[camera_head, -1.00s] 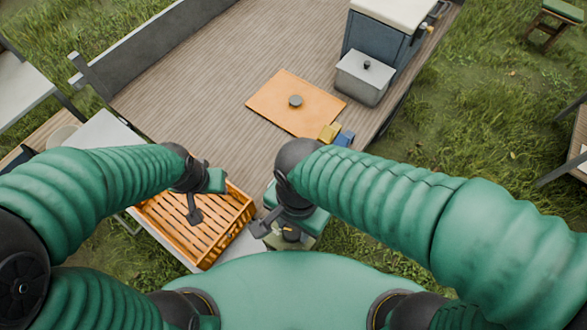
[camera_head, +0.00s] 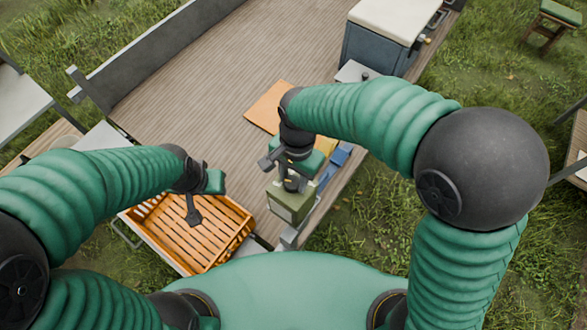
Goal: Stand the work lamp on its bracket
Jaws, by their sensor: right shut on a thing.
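The work lamp (camera_head: 290,207) is a boxy olive-green body with a dark upper part. It hangs from my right gripper (camera_head: 291,172), which is shut on its top, near the deck's front right edge. A small grey piece (camera_head: 289,238) shows just below the lamp in the picture; I cannot tell whether it is the bracket or whether the lamp touches it. My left gripper (camera_head: 204,198) is open and empty above the orange slatted crate (camera_head: 250,222).
An orange board (camera_head: 262,108) lies on the wooden deck (camera_head: 190,105), partly hidden by my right arm. Yellow and blue pieces (camera_head: 341,156) lie near the deck's right edge. A blue-grey cooler (camera_head: 372,52) stands at the back right. The deck's middle left is clear.

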